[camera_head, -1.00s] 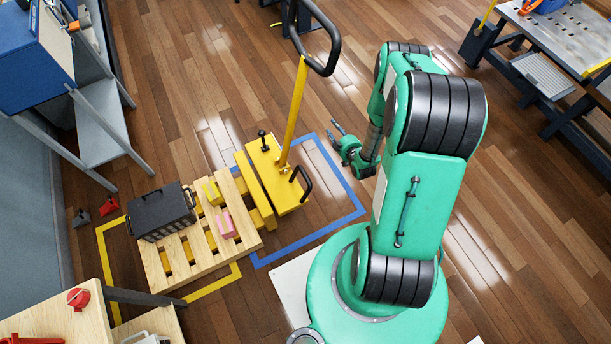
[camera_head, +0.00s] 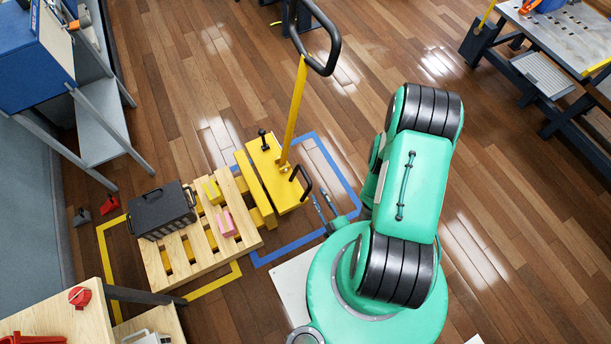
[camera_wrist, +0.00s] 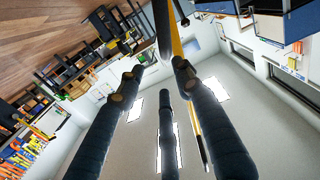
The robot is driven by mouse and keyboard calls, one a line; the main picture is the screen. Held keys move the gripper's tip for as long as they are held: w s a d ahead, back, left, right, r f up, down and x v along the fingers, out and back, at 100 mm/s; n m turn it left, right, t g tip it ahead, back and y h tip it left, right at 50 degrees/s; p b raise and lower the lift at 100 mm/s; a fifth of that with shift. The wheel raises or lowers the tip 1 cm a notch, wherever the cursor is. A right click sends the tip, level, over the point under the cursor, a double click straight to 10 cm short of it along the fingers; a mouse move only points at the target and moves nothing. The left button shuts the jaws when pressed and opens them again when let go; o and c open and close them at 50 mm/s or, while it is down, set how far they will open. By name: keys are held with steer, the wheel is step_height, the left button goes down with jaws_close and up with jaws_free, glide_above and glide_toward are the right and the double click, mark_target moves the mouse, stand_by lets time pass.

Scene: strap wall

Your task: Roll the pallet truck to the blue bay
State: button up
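A smaller black loop (camera_head: 303,183) sits on the truck body's right side. My gripper (camera_head: 322,201) is low, just right of this smaller loop and apart from it, its fingers pointing up-left. In the wrist view its dark fingers (camera_wrist: 155,85) are spread with nothing held between them. The yellow tiller (camera_wrist: 177,42) shows beyond the fingertips there.
The pallet bears a black crate (camera_head: 160,211), a yellow block (camera_head: 213,191) and a pink block (camera_head: 226,223). Yellow tape (camera_head: 214,285) outlines the bay around it. A blue cabinet (camera_head: 38,60) stands left, a workbench (camera_head: 570,45) at upper right. Floor behind the truck is clear.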

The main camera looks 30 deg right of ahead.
mark_target(308, 180)
steer(key=shift+s+a+f, duration=0.15)
steer(key=shift+s+a, duration=0.3)
steer(key=shift+a, duration=0.2)
steer(key=shift+w, duration=0.1)
steer(key=shift+w+d+b, duration=0.1)
steer(key=shift+w+b, duration=0.9)
steer(key=shift+w, duration=5.8)
jaws_close()
